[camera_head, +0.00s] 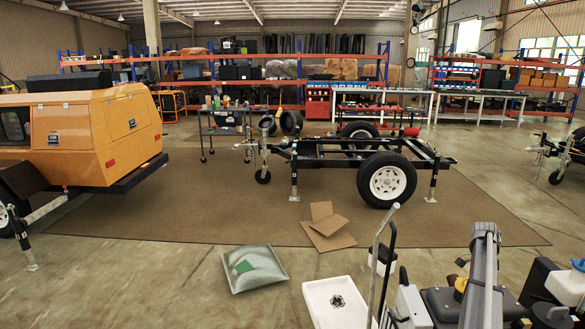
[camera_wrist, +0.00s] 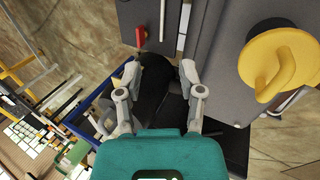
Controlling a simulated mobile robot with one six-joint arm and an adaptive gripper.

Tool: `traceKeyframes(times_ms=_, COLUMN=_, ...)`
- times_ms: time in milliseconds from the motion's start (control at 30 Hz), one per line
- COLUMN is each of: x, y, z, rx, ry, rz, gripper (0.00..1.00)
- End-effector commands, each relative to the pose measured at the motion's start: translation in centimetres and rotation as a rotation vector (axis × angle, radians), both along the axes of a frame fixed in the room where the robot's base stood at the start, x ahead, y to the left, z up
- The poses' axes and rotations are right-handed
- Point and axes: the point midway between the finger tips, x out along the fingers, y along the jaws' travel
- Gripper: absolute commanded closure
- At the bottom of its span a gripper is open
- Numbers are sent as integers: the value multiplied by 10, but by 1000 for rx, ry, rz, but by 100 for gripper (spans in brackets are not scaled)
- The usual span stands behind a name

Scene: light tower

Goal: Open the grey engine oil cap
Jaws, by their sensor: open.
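My gripper (camera_wrist: 159,76) shows in the wrist view with its two grey fingers spread apart. A dark rounded shape (camera_wrist: 155,84) lies beyond and between the fingers; I cannot tell what it is, or whether anything touches it. I cannot make out a grey oil cap for certain in either view. A large yellow cap with a raised handle (camera_wrist: 279,62) sits on a grey body (camera_wrist: 222,30) to the right of the fingers. In the head view, dark equipment (camera_head: 445,305) stands at the lower right, with a small yellow cap (camera_head: 461,284) on it. My gripper is not clearly seen there.
A red part (camera_wrist: 140,37) is above the left finger in the wrist view. In the head view, a white tray (camera_head: 322,312), a grey-green cushion-like packet (camera_head: 262,277) and cardboard (camera_head: 340,242) lie on the floor. A black trailer frame (camera_head: 335,150) stands behind. Open floor lies at the lower left.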

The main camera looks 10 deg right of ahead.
Motion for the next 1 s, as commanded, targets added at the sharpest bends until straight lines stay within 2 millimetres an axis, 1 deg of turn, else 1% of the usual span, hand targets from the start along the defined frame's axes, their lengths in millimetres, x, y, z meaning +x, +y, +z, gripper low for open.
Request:
traceKeyframes(times_ms=233, x=13, y=46, z=-2, rx=20, ry=-31, rz=105, gripper=50)
traceKeyframes(times_ms=367, x=22, y=80, z=-4, rx=34, ry=-55, rz=186, gripper=50)
traceKeyframes(times_ms=467, x=29, y=117, z=-5, rx=50, ry=-78, rz=272, gripper=50)
traceKeyframes(times_ms=500, x=32, y=134, z=-6, rx=57, ry=-90, rz=313, gripper=50)
traceKeyframes(times_ms=567, x=36, y=161, z=-7, rx=71, ry=-106, rz=378, gripper=50)
traceKeyframes(times_ms=600, x=38, y=178, z=-8, rx=79, ry=-118, rz=421, gripper=50)
traceKeyframes(times_ms=667, x=40, y=204, z=-9, rx=90, ry=-135, rz=486, gripper=50)
traceKeyframes(times_ms=700, x=41, y=221, z=-9, rx=99, ry=-146, rz=530, gripper=50)
traceKeyframes(times_ms=767, x=42, y=246, z=-10, rx=111, ry=-163, rz=596, gripper=50)
traceKeyframes(times_ms=800, x=42, y=263, z=-11, rx=119, ry=-173, rz=639, gripper=50)
traceKeyframes(times_ms=867, x=42, y=288, z=-12, rx=132, ry=-188, rz=703, gripper=50)
traceKeyframes(times_ms=1000, x=37, y=345, z=-14, rx=160, ry=-224, rz=854, gripper=50)
